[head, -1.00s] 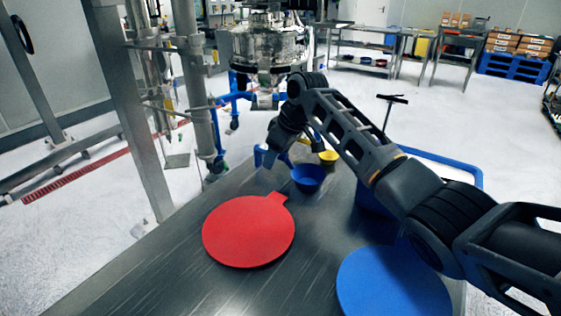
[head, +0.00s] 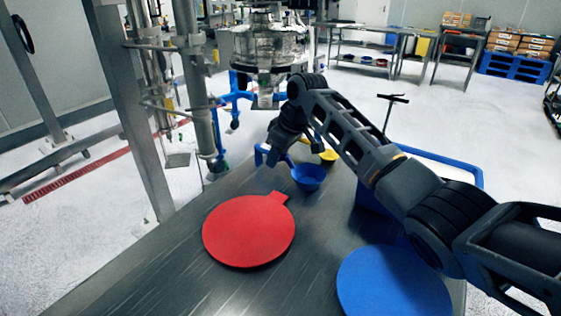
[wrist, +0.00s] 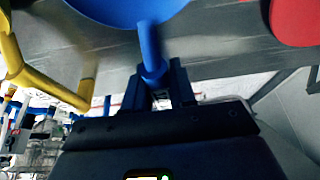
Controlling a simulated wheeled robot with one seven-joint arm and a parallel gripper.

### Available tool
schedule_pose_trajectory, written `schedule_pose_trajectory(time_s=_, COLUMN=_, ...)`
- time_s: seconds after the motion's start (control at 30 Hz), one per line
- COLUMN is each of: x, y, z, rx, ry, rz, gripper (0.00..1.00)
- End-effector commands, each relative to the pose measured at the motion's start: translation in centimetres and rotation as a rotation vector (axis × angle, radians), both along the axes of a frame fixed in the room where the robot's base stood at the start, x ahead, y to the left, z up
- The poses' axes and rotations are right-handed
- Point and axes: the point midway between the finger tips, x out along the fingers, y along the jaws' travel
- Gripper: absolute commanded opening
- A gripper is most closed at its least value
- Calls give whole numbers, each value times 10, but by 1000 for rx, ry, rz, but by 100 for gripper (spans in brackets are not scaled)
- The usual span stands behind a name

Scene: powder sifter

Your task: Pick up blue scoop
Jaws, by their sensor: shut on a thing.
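The blue scoop (head: 309,178) is at the far end of the metal table, with its round bowl to the right of my gripper. My gripper (head: 276,152) is at the scoop's handle. In the wrist view, the blue handle (wrist: 150,45) runs down between the fingers of my gripper (wrist: 160,88), which are shut on it. The bowl is cut off at the top of that view. I cannot tell whether the bowl touches the table.
A yellow scoop (head: 328,157) stands just behind the blue one. A red disc (head: 249,231) and a blue disc (head: 393,287) lie on the table (head: 185,268). A blue bin (head: 440,160) is at the right, behind my arm. Metal posts (head: 130,105) stand at the left.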

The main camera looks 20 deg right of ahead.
Motion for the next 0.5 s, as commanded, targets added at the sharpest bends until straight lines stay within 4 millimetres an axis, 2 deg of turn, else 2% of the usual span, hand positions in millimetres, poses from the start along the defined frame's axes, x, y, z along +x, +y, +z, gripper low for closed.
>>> schedule_pose_trajectory(time_s=0.13, x=0, y=0, z=3, rx=0, ry=-1, rz=0, gripper=0)
schedule_pose_trajectory(time_s=0.23, x=1, y=0, z=12, rx=1, ry=-3, rz=1, gripper=0)
schedule_pose_trajectory(time_s=0.5, x=1, y=0, z=63, rx=-1, ry=-4, rz=2, gripper=0)
